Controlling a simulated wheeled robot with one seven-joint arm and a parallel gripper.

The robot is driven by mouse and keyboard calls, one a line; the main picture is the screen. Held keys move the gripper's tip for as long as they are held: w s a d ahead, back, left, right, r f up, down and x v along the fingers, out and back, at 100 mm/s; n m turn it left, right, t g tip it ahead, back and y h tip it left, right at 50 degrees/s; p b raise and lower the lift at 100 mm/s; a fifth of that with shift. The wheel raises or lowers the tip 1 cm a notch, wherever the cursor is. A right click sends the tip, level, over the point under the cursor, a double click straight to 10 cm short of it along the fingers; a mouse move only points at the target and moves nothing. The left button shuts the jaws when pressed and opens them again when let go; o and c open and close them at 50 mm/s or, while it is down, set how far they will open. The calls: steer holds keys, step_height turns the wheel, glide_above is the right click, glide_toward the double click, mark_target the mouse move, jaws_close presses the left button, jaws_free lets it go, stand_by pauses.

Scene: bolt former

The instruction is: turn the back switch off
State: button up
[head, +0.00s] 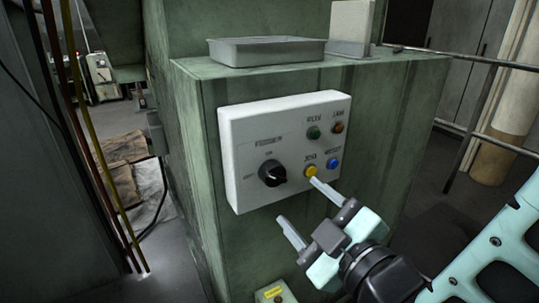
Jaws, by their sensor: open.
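A black rotary switch (272,173) sits at the lower left of a white control panel (236,140) on a green machine. Small labels stand above it and to its left; they are too blurred to read surely. The light mark on its knob points to the right. I cannot tell whether this is the switch called the back switch. My gripper (297,200) is open and empty, below and right of the rotary switch, with its fingers pointing up-left toward the panel. One fingertip appears just below the yellow button (311,171); contact cannot be told.
The panel also has a green button (313,132), an orange-brown one (338,128) and a blue one (333,163). A grey tray (267,51) lies on the machine top. A small box (273,293) is low on the machine. Rails (478,136) run at the right.

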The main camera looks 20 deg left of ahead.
mark_target(278, 179)
steer(key=shift+m, duration=0.3)
steer(key=p+x, duration=0.1)
steer(key=x, duration=0.1)
steer(key=p+x, duration=0.1)
steer(key=x, duration=0.2)
steer(key=r+p+x, duration=0.1)
steer(key=x, duration=0.2)
steer(key=shift+a, duration=0.15)
steer(key=shift+w+f+m, duration=0.1)
steer(key=shift+f+m, duration=0.05)
steer(key=shift+m, duration=0.65)
steer(key=m, duration=0.2)
steer(key=shift+m, duration=0.3)
steer(key=shift+f+m+b, duration=0.2)
steer(key=shift+m+b, duration=0.6)
steer(key=shift+b, duration=0.1)
steer(key=shift+r+m+b, duration=0.2)
steer(key=shift+m+b, duration=0.15)
steer(key=shift+m, duration=0.65)
